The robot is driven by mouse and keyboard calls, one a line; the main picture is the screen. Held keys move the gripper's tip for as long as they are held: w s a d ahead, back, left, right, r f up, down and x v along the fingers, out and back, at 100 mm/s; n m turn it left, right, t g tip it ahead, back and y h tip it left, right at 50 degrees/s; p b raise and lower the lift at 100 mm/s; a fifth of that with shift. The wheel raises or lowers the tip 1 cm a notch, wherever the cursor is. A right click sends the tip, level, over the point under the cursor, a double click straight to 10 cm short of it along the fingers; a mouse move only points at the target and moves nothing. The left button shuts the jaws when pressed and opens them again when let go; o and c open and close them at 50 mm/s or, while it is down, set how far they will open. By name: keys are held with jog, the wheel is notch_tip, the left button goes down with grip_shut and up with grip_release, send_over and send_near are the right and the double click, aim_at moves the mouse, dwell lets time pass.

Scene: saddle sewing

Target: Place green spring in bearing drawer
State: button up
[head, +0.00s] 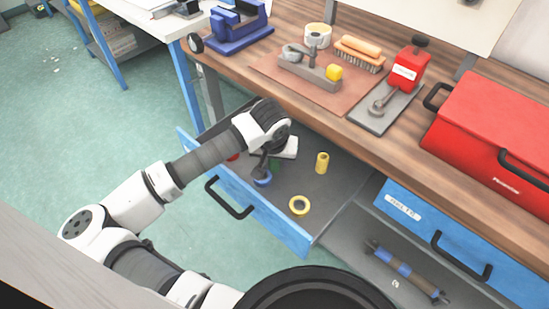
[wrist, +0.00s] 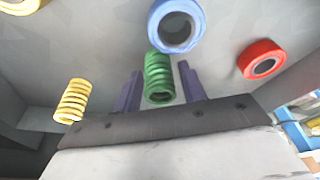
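The green spring (wrist: 158,78) lies between the two fingers of my gripper (wrist: 160,82) in the wrist view. The fingers are apart, with narrow gaps beside the spring, so my gripper looks open around it. In the head view my gripper (head: 268,158) is low inside the pulled-out blue-fronted drawer (head: 283,232), and only a bit of the green spring (head: 275,164) shows beneath it. The drawer also holds a blue ring (head: 262,179), a yellow ring (head: 299,206), a yellow spring (head: 322,162) and a partly hidden red ring (head: 232,156).
A second blue drawer front (head: 460,245) with a label is to the right, above a shelf with a blue and grey cylinder (head: 405,270). The wooden bench top (head: 340,135) overhangs the open drawer. It carries a blue vise (head: 238,27) and a red toolbox (head: 490,125).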

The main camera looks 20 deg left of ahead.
jog(key=shift+o, duration=0.7)
jog(key=shift+r, duration=0.45)
jog(key=b+v, duration=0.1)
jog(key=v, duration=1)
jog(key=shift+s+r, duration=0.2)
jog(key=shift+d, duration=0.1)
